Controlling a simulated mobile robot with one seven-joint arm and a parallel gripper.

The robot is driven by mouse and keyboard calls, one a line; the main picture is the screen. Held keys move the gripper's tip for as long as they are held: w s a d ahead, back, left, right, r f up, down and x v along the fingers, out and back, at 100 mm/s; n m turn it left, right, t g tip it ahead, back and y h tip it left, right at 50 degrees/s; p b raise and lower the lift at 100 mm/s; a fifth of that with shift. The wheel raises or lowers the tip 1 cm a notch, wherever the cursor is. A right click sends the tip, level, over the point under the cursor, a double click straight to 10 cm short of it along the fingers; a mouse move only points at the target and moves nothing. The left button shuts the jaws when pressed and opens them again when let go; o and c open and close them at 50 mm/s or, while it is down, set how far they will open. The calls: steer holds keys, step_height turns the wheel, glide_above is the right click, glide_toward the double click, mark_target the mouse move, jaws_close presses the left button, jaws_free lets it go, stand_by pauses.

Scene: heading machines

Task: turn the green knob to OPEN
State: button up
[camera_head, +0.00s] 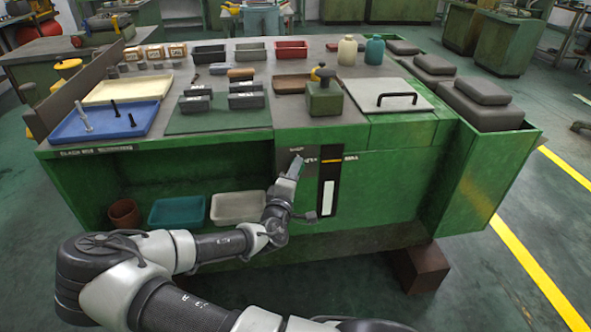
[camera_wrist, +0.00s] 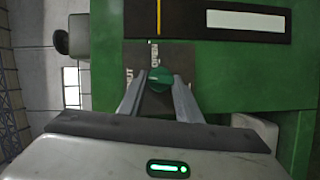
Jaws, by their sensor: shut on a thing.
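The green knob (camera_wrist: 159,79) sits on a dark label plate (camera_wrist: 180,60) on the green front panel in the wrist view. White lettering stands beside it; one word reads roughly OPEN, and the other is partly covered. My gripper (camera_wrist: 158,82) reaches the knob with a finger on each side and is shut on it. A light mark shows on the knob's face, but its exact setting is hard to read. In the head view, my gripper (camera_head: 295,165) is at the machine's front panel, and it and the wrist hide the knob.
A black panel with a white strip (camera_head: 327,197) lies just right of my gripper. The open shelf at left holds a teal tray (camera_head: 176,211) and a pale tray (camera_head: 238,208). The bench top above carries bins, bottles and a grey lid with a black handle (camera_head: 397,97).

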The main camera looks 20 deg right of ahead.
steer(key=shift+s+d+r+m+g+y+p, duration=0.15)
steer(key=shift+m+y, duration=1)
steer(key=shift+m, duration=0.8)
steer(key=shift+d+r+m+g+y+p, duration=0.1)
steer(key=shift+d+m+y+p, duration=0.1)
steer(key=shift+m+y, duration=1.3)
steer(key=shift+s+d+r+m+g+y+p, duration=0.15)
steer(key=shift+m+y, duration=0.6)
steer(key=shift+m, duration=1.6)
steer(key=shift+w, duration=0.1)
steer(key=o, duration=1)
steer(key=shift+o, duration=0.2)
